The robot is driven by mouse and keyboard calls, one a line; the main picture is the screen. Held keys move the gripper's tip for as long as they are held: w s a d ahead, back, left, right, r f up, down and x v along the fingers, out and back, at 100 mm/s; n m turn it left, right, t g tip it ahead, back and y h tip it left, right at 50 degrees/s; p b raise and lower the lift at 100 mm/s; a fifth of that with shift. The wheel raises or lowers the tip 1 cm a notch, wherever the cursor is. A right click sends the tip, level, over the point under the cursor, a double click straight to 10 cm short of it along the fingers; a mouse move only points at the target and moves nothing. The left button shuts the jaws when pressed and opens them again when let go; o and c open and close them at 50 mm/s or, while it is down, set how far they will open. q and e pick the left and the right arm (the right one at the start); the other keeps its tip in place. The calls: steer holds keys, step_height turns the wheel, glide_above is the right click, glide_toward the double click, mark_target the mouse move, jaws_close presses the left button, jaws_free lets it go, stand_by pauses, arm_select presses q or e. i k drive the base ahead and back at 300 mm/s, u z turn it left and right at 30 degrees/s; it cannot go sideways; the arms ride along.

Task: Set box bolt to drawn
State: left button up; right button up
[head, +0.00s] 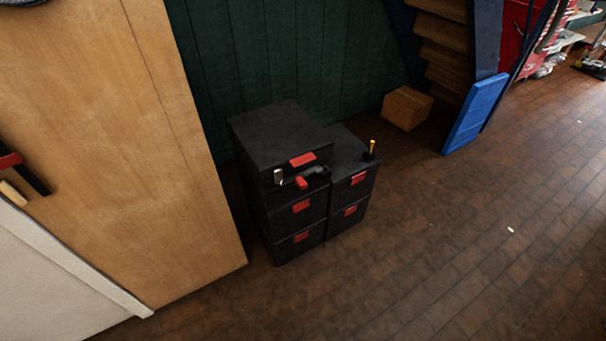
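A taller stack of black boxes (280,140) with red latches stands on the floor near the middle of the head view. On the front of its top box is a dark bolt (317,171) with a red piece (301,182) and a small pale metal plate (278,177) at its left. The parts are small, and I cannot tell how far the bolt is slid. A red latch (302,160) sits just above it. Neither of my grippers shows in the head view.
A wooden panel (150,150) stands close on the left. A cardboard box (407,108) and blue panel (475,113) stand behind. The floor (430,250) in front and right is clear.

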mark_target(298, 179)
steer(key=k, duration=1.3)
steer(key=u, duration=0.85)
steer(key=i, duration=0.9)
steer(key=u, duration=0.2)
